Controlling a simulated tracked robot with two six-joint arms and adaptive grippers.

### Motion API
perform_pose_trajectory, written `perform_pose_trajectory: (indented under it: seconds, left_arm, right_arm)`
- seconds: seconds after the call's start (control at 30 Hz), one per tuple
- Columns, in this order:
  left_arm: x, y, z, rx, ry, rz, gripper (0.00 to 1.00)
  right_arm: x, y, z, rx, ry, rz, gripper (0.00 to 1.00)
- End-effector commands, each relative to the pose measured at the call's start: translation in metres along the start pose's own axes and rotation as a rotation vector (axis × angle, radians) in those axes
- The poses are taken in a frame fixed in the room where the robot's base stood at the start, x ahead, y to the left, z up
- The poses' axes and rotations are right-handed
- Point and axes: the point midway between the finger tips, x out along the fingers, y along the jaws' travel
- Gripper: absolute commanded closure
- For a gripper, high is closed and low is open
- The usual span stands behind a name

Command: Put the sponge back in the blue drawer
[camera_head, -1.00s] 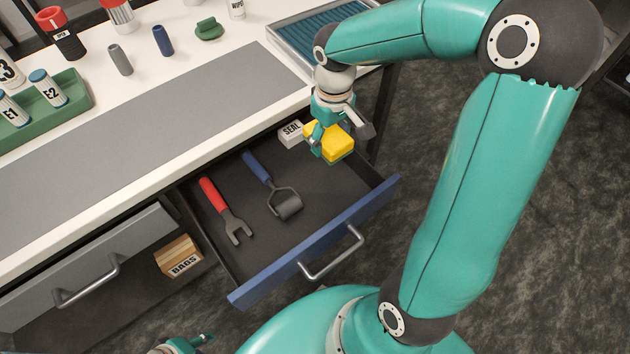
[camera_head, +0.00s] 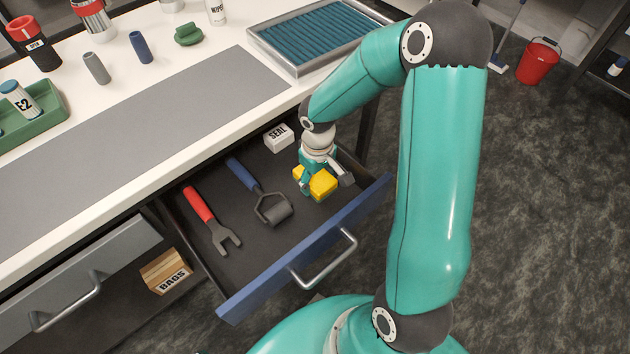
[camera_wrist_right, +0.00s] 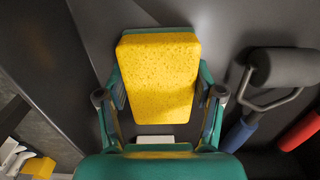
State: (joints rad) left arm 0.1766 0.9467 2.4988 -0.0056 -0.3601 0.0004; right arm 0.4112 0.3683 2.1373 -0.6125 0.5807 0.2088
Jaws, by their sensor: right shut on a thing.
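The yellow sponge (camera_head: 321,184) is in my right gripper (camera_head: 312,178), inside the open blue drawer (camera_head: 305,262) near its right end. In the right wrist view the sponge (camera_wrist_right: 158,75) sits between the two fingers of my right gripper (camera_wrist_right: 160,100), which is shut on it. Whether the sponge touches the drawer floor I cannot tell. My left gripper is not in the head view.
The drawer also holds a red-handled fork tool (camera_head: 212,218), a blue-handled roller (camera_head: 262,193) and a white SEAL box (camera_head: 279,138). A grey drawer (camera_head: 85,275) is at the left, with a BAGS box (camera_head: 166,271) beside it. The bench top (camera_head: 200,72) lies behind.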

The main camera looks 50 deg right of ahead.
Motion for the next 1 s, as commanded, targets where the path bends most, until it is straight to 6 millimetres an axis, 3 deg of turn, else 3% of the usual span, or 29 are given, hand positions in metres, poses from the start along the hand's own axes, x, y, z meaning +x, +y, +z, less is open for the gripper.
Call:
perform_pose_trajectory:
  seconds: [0.27,0.3,0.43,0.83,1.0]
  left_arm:
    - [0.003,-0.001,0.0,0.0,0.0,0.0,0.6]
    - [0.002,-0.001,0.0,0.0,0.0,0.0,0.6]
    - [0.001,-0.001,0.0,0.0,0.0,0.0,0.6]
    - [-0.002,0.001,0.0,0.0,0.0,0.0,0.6]
    - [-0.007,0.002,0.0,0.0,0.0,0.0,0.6]
  right_arm:
    - [0.002,0.0,0.0,-0.001,0.001,0.0,0.66]
    - [0.001,0.0,0.0,-0.001,0.001,0.0,0.3]
    - [0.001,0.0,-0.001,-0.001,0.001,0.0,0.08]
    - [-0.002,-0.001,-0.001,-0.002,0.001,0.0,0.08]
    - [-0.021,0.0,-0.001,-0.001,0.004,0.002,0.08]
